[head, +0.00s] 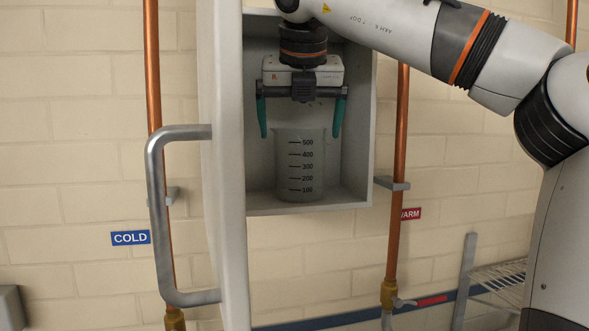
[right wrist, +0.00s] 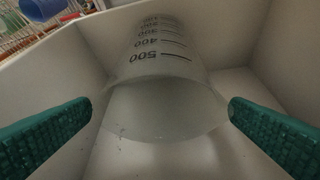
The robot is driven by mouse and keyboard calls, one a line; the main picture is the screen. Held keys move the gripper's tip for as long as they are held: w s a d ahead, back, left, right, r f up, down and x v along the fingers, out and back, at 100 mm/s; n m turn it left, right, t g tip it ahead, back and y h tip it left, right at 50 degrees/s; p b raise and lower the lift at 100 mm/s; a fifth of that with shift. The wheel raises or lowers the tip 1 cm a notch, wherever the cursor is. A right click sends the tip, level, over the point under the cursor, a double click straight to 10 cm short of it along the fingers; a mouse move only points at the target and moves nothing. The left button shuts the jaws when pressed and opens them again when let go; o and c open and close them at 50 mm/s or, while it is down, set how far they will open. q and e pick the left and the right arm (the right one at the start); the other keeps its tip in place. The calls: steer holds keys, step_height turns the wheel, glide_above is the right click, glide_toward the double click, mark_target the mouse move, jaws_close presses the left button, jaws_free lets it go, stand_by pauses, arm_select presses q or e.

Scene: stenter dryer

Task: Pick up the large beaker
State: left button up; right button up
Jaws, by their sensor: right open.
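The large beaker (head: 300,168) is a clear, greyish vessel with black marks from 100 to 500. It stands upright on the floor of an open grey wall cabinet (head: 358,150). My right gripper (head: 301,133) points down from above with its green fingers open, one on each side of the beaker's rim. In the right wrist view the beaker (right wrist: 163,85) lies between the two spread fingers (right wrist: 160,125), with nothing gripped. My left gripper is not in view.
The cabinet's door (head: 228,170) stands open on the left, with a metal handle (head: 155,220). Copper pipes (head: 401,160) run beside the cabinet. A wire rack (head: 500,275) is at the lower right. The cabinet walls are close around the gripper.

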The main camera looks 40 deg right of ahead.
steer(key=p+x, duration=0.2)
steer(key=x, duration=0.3)
steer(key=shift+d, duration=0.1)
steer(key=shift+w+f, duration=0.1)
steer(key=shift+w, duration=0.05)
steer(key=shift+c, duration=0.8)
steer(key=shift+s, duration=0.35)
steer(key=c, duration=0.3)
steer(key=shift+w, duration=0.1)
steer(key=c, duration=0.6)
